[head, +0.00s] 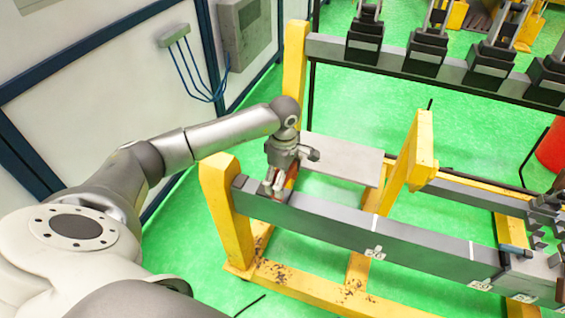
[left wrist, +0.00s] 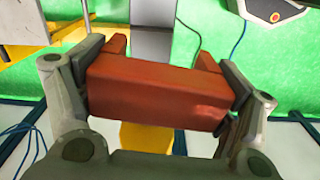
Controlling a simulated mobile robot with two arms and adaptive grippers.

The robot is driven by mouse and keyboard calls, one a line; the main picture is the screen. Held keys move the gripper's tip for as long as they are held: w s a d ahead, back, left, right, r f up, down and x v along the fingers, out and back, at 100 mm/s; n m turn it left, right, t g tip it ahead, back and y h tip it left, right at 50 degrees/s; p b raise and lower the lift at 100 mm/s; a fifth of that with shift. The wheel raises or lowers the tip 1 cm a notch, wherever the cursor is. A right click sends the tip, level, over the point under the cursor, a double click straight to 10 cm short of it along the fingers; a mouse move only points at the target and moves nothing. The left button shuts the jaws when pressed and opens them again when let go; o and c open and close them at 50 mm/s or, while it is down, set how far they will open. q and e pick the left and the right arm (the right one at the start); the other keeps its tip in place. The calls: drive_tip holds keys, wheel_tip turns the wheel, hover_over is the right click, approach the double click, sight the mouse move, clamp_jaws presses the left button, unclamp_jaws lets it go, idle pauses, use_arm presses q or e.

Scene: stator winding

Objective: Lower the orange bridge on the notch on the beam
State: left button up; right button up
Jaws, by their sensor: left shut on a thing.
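My left gripper (head: 275,188) is shut on the orange bridge, above the left end of the grey beam (head: 325,222). In the left wrist view the bridge (left wrist: 155,92) is a red-orange block with two raised ends, held at both ends between the fingers of the gripper (left wrist: 160,95). Only a small reddish part of it shows in the head view, behind the fingers. The beam (left wrist: 152,30) runs behind the middle of the bridge in the left wrist view. I cannot make out the notch, nor whether the bridge touches the beam. My right gripper is not in view.
A yellow post (head: 225,210) stands at the beam's left end. A grey plate (head: 343,160) lies behind the beam, beside a slanted yellow support (head: 408,165). Dark clamps (head: 425,52) line a rear rail. Green floor (head: 480,150) shows between the frames.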

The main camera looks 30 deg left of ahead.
use_arm(q)
drive_tip(key=shift+w+a+r+n, duration=0.3)
drive_tip(key=shift+w+r+n, duration=0.05)
drive_tip(key=shift+r+n, duration=0.15)
drive_tip(key=shift+w+a+f, duration=0.1)
drive_tip(key=shift+w+a, duration=0.05)
drive_tip(key=shift+a, duration=0.1)
drive_tip(key=shift+a+f+n, duration=0.15)
drive_tip(key=shift+f+n, duration=0.05)
drive_tip(key=shift+n, duration=0.1)
drive_tip(key=shift+f+b, duration=0.5)
drive_tip(key=shift+f, duration=0.65)
wheel_tip(320, 180, down, 3)
drive_tip(key=shift+r+b, duration=0.2)
drive_tip(key=shift+b, duration=0.75)
drive_tip(key=shift+r, duration=0.15)
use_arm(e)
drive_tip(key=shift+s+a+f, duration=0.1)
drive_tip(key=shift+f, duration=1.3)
